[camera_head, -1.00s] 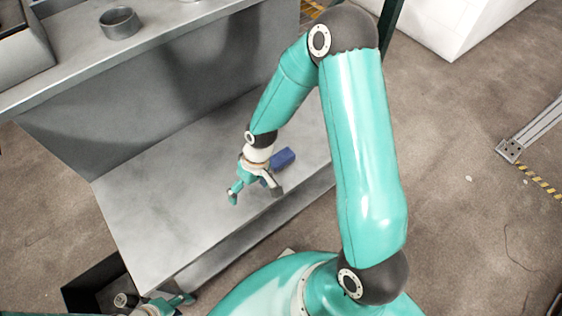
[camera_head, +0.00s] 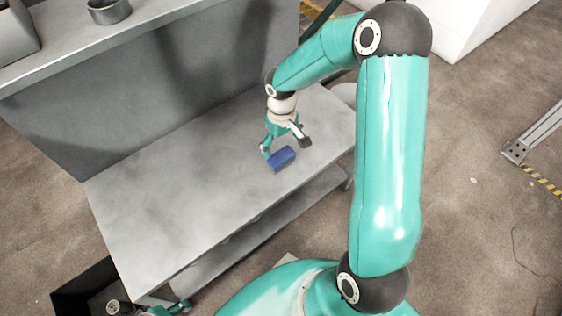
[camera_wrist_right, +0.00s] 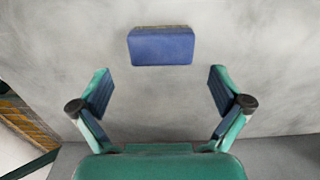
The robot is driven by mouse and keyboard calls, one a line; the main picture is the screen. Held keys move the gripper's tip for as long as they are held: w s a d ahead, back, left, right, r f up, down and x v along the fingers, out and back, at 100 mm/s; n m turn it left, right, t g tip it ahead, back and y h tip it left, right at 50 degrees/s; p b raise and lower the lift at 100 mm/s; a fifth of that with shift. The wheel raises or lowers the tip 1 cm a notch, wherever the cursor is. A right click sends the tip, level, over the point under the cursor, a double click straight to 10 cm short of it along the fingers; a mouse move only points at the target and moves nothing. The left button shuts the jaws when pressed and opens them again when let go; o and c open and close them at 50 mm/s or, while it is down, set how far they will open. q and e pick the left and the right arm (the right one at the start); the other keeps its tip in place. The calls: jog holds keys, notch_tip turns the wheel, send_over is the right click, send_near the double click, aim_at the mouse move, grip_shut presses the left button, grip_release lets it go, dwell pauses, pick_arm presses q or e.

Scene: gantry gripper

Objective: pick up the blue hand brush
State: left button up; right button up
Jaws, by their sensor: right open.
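The blue hand brush (camera_head: 281,159) lies on the grey metal table (camera_head: 180,190), near its right part. It shows as a blue block in the right wrist view (camera_wrist_right: 161,46), ahead of the fingertips and centred between them. My right gripper (camera_head: 285,148) is open and empty, just above and beside the brush in the head view. In the wrist view its fingers (camera_wrist_right: 160,86) stand wide apart, with the brush beyond them and not between them. My left gripper (camera_head: 170,308) shows only partly at the bottom edge, and its jaws are not clear.
A raised grey shelf (camera_head: 130,42) with a round metal dish (camera_head: 109,11) stands behind the table. A dark open bin (camera_head: 85,291) is at the lower left. The table is bare to the left of the brush.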

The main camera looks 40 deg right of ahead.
aim_at(281, 156)
jog(key=shift+a+f+b, duration=0.1)
jog(key=shift+f+b, duration=0.85)
jog(key=shift+f, duration=2.25)
jog(key=c, duration=0.9)
